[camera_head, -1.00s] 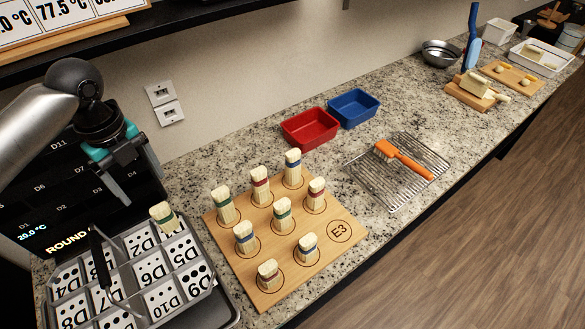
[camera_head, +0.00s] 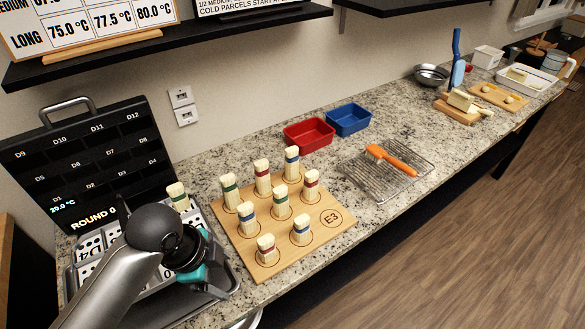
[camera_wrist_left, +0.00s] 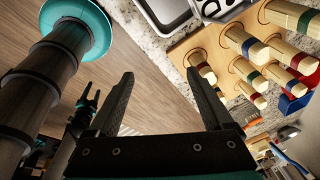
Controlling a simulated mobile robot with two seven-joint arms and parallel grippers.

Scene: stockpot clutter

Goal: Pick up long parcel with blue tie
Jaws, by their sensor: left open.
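The long parcel with a blue tie (camera_head: 292,163) stands upright at the back right corner of the wooden board marked E3 (camera_head: 331,217). It is a tall pale bundle with a blue band. My left gripper (camera_head: 208,284) is low at the front left of the board, over the front of the tray and well apart from this parcel. In the left wrist view its two dark fingers (camera_wrist_left: 160,100) are spread with nothing between them. Banded parcels show beyond them there, but I cannot tell which is the long blue one. A small dark gripper shape (camera_wrist_left: 86,108) there looks like my right gripper; its jaws are unclear.
Several red-, green- and other blue-tied parcels stand close together on the board. A red bin (camera_head: 308,134) and a blue bin (camera_head: 348,119) stand behind it. A wire rack (camera_head: 385,172) with an orange-handled brush (camera_head: 391,160) lies to the right. A green-tied parcel (camera_head: 178,196) stands left.

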